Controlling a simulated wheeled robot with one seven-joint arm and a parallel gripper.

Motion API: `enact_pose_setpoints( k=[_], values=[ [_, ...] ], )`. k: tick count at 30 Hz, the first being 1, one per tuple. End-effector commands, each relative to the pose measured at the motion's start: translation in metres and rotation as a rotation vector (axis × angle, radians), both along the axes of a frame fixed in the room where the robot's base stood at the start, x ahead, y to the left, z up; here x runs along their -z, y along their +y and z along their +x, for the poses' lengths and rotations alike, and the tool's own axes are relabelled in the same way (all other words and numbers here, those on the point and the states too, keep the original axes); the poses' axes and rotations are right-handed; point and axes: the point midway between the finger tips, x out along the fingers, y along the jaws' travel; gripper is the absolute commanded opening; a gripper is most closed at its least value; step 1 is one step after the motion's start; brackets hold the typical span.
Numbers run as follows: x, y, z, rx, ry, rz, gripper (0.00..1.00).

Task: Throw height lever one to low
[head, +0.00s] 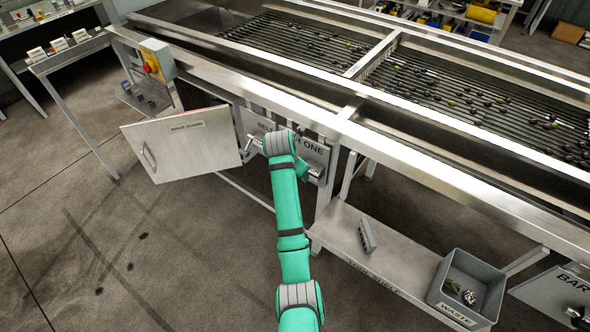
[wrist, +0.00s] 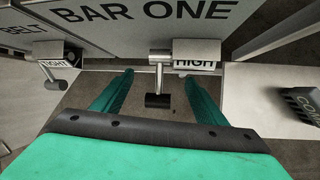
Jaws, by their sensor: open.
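In the wrist view a lever (wrist: 160,72) with a metal shaft and a dark cylindrical end hangs under the panel marked BAR ONE (wrist: 150,14). A plate reading HIGH (wrist: 194,54) is right beside the top of the lever. My gripper (wrist: 159,76) is open, with one green finger on each side of the lever and a gap visible on both sides. In the head view my green arm reaches to the BAR ONE panel (head: 314,152) and hides most of the lever area and the fingers.
A second lever (wrist: 58,86) by a TIGHT plate (wrist: 53,64) is to the left. An open cabinet door (head: 182,145) stands left of my arm. A low shelf (head: 385,262) with a grey block (head: 367,235) and a WASTE bin (head: 447,304) is at right.

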Motion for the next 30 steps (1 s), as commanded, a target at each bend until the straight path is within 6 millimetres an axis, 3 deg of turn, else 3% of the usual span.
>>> enact_pose_setpoints(
  k=[18,30],
  values=[
    [-0.084,0.011,-0.038,0.001,-0.001,0.000,0.66],
    [-0.094,0.016,-0.045,-0.003,0.003,0.000,0.66]
  ],
)
